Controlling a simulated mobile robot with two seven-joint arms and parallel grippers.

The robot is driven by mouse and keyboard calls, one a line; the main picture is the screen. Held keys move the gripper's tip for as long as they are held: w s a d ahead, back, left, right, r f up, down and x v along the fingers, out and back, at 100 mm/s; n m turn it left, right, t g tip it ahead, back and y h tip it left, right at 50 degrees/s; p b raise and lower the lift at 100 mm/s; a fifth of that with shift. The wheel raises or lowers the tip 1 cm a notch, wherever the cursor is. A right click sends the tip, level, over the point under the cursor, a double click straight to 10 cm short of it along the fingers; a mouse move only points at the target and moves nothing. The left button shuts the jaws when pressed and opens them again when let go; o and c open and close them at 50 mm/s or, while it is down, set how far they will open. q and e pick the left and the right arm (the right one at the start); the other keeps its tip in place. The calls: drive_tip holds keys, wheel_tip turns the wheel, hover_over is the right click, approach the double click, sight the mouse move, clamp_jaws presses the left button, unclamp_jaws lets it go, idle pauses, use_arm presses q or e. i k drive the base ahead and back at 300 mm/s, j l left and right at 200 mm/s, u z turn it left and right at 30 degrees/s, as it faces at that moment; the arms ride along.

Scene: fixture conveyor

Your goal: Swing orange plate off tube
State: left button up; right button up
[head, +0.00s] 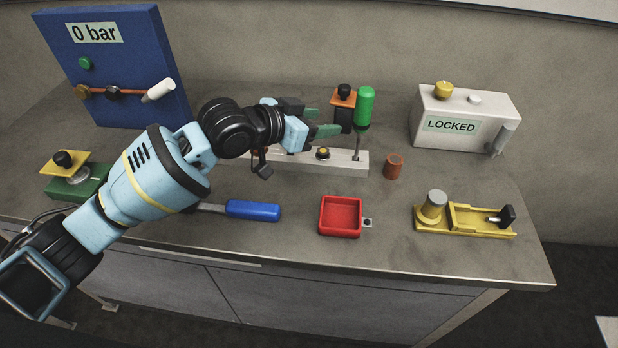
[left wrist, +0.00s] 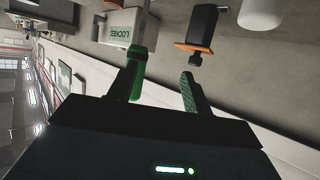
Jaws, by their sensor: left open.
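The orange plate (head: 342,98) lies on top of an upright black tube (head: 342,120) at the back of the bench, with a black knob (head: 344,90) on it. In the left wrist view, which looks inverted, the orange plate (left wrist: 193,48) shows ahead, with the black tube (left wrist: 203,20) above it in the picture. My left gripper (head: 322,122) is open and empty just left of the tube, its green-padded fingers pointing right. The fingers (left wrist: 160,75) also show in the left wrist view. I see no contact with the plate. My right gripper is out of view.
A green-handled tool (head: 365,108) stands upright close to the tube's right. A pale block (head: 345,162) lies in front. A white LOCKED box (head: 465,120) stands right; a blue panel (head: 135,70) stands left. A red tray (head: 340,216) and yellow fixture (head: 470,218) are in front.

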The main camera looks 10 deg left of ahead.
sight(342, 95)
drive_tip(key=k, duration=0.35)
drive_tip(key=i+j+z, duration=0.75)
